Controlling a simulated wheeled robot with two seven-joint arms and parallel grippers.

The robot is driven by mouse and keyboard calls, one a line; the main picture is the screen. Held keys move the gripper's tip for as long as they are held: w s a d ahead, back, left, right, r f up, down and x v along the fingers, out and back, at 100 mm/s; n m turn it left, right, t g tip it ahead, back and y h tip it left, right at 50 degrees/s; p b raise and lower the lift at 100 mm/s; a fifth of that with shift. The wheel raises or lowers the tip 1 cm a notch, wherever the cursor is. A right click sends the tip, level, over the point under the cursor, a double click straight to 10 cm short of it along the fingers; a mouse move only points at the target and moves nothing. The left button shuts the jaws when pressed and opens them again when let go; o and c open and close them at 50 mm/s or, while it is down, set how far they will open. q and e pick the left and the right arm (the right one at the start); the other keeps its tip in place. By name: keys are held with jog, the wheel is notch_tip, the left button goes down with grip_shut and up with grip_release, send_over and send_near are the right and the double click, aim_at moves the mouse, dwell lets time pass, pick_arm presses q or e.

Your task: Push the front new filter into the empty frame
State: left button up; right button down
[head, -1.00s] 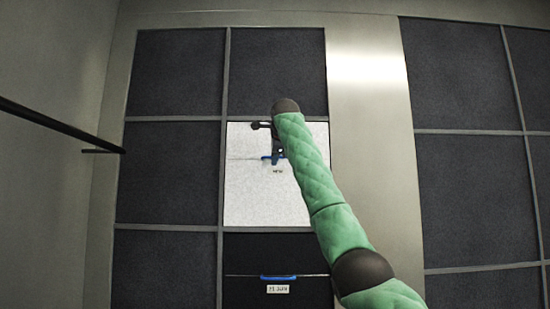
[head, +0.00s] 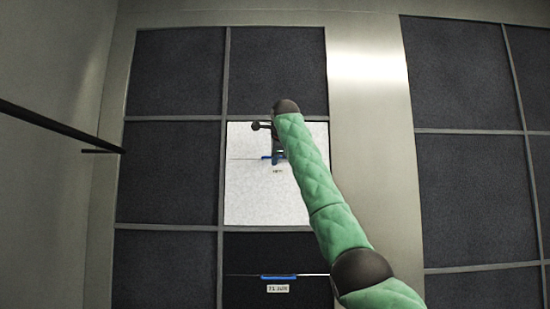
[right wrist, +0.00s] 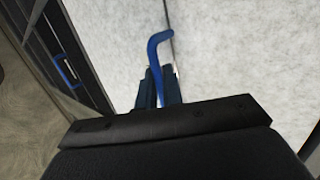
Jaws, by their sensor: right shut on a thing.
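The white new filter (head: 245,195) is a pale square panel with a thin line across it and a small label. It stands in line with an opening of the grey frame (head: 222,180); how deep it sits I cannot tell. My right gripper (head: 277,158) is in front of the filter, shut on its blue handle (head: 266,157). In the right wrist view the fingers (right wrist: 160,88) close around the lower part of the blue handle (right wrist: 157,50), with the white filter (right wrist: 215,60) behind. My green arm hides the filter's right part. My left gripper is out of view.
Dark filter panels (head: 172,172) fill the neighbouring frame openings. Below the white filter is a dark panel (head: 250,250) with another blue handle (head: 278,277) and a label. A black bar (head: 55,120) juts in from the left wall. A bare metal post (head: 375,170) stands right.

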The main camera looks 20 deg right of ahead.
jog(key=shift+w, duration=0.1)
jog(key=c, duration=1.5)
grip_release()
jog(key=shift+o, duration=0.2)
jog(key=shift+o, duration=0.8)
jog(key=shift+o, duration=0.5)
jog(key=shift+r, duration=0.15)
